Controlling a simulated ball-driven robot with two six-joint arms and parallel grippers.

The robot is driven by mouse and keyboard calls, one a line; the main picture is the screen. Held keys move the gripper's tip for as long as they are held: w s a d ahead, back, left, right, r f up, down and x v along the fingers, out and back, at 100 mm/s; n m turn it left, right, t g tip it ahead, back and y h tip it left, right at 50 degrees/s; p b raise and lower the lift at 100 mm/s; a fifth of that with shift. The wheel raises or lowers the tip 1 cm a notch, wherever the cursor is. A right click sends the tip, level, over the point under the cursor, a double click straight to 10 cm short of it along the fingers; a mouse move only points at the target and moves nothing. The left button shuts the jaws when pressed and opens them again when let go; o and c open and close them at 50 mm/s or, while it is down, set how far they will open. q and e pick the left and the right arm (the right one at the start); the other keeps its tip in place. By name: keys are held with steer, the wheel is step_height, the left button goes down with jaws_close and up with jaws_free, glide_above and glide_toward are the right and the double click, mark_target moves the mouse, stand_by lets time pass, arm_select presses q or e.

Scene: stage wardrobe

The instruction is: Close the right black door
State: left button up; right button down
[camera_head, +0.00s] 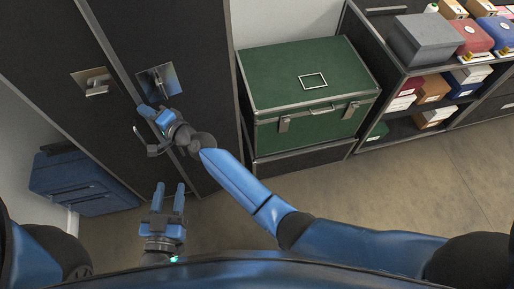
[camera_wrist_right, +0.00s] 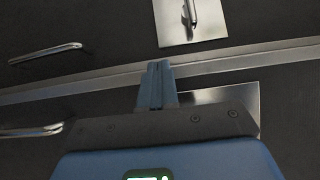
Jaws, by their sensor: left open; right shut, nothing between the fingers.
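The right black door (camera_head: 190,40) is tall, with a metal edge and a silver handle plate (camera_head: 168,76). It looks about level with the left black door (camera_head: 45,45); I cannot tell if a small gap is left. My right gripper (camera_head: 147,110) is shut and empty, in front of the right door near the seam, just below the plate. In the right wrist view its fingers (camera_wrist_right: 156,82) lie over the metal strip (camera_wrist_right: 230,63) between the doors; contact is unclear. My left gripper (camera_head: 170,188) is open and empty, low in front of the doors.
A green trunk (camera_head: 290,75) stands right of the wardrobe. Shelves (camera_head: 385,60) with boxes are farther right. A blue case (camera_head: 80,180) stands on the floor at the left. The floor (camera_head: 440,175) at the right is clear.

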steer(key=shift+w+a+b, duration=0.45)
steer(key=shift+w, duration=0.25)
steer(key=shift+w+a+b, duration=0.4)
steer(key=shift+w+b, duration=0.05)
steer(key=shift+w, duration=0.25)
steer(key=shift+d, duration=0.1)
